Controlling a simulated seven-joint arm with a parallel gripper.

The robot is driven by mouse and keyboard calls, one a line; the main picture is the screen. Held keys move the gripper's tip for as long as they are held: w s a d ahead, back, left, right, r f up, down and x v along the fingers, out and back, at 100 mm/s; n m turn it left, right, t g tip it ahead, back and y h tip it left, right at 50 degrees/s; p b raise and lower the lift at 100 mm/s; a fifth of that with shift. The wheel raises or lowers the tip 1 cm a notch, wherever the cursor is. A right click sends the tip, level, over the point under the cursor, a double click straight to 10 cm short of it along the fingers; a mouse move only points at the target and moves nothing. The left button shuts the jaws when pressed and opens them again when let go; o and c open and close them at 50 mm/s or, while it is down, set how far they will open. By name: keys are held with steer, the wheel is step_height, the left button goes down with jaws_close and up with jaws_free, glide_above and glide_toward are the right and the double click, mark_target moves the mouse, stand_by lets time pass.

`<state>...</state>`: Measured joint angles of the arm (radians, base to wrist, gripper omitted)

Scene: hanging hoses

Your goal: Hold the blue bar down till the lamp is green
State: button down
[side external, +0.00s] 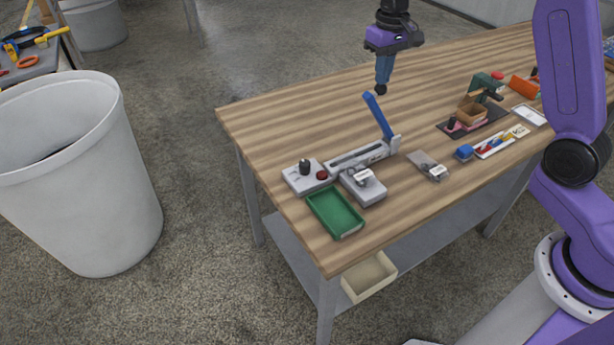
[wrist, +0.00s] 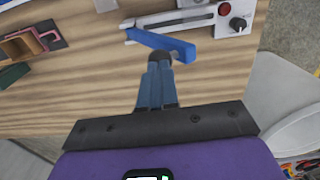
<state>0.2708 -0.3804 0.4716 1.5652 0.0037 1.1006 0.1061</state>
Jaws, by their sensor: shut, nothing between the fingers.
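The blue bar (side external: 378,116) is a lever raised at a steep tilt from the right end of a grey sealer-like base (side external: 350,160) on the table. In the wrist view the blue bar (wrist: 162,44) lies just beyond my fingertips. My gripper (side external: 381,90) points down with its fingers closed and empty, close to the bar's upper end; I cannot tell whether they touch. It also shows in the wrist view (wrist: 160,58). A small red round part (side external: 322,175) sits beside a black knob (side external: 305,167) on the control box; I cannot tell whether it is the lamp. No green light shows.
A green tray (side external: 335,212) lies at the table's front left corner, beside a grey box (side external: 363,187). A small grey block (side external: 428,166), a pen tray (side external: 496,144) and a brown holder (side external: 471,114) stand to the right. Bare wood lies behind the bar.

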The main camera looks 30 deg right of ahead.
mark_target(365, 97)
steer(key=shift+d+f, duration=0.2)
steer(key=shift+f, duration=0.1)
steer(key=shift+s+a+f, duration=0.1)
steer(key=shift+a+f, duration=0.65)
steer(key=shift+a, duration=0.25)
steer(key=shift+a+f, duration=0.5)
steer(key=shift+a, duration=0.25)
steer(key=shift+a+f, duration=0.5)
steer(key=shift+a, duration=0.25)
steer(key=shift+a+f, duration=1.55)
steer(key=shift+f, duration=0.05)
steer(key=shift+a+f, duration=0.5)
steer(key=shift+f, duration=0.55)
steer(key=shift+a+f, duration=0.5)
steer(key=shift+f, duration=0.6)
steer(key=shift+a+f, duration=0.5)
steer(key=shift+f, duration=0.55)
steer(key=shift+a+f, duration=0.1)
steer(key=shift+f, duration=0.3)
